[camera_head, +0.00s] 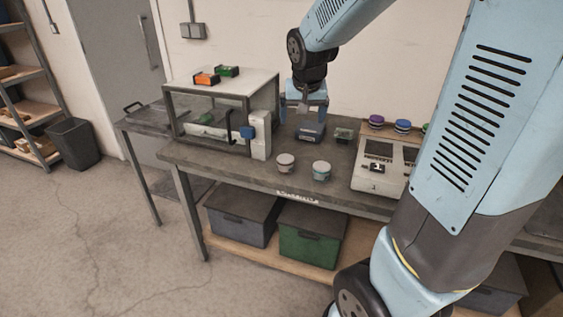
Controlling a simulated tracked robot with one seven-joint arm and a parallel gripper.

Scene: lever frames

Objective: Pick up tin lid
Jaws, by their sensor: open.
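Two small round tins stand near the front edge of the workbench. The left tin has a pale pinkish-grey lid (285,158); the right tin has a pale blue-grey lid (321,166). I cannot tell which lid is meant. My gripper (305,112) points down, open, behind both tins. It is above or around a small blue-grey box (311,132); whether it touches the box is unclear. The gripper is apart from both lids, and nothing shows held in it.
A clear-fronted cabinet (205,137) stands left on the workbench (225,168), with orange (206,79) and green (228,71) items on top. A white device (373,178) stands right of the tins.

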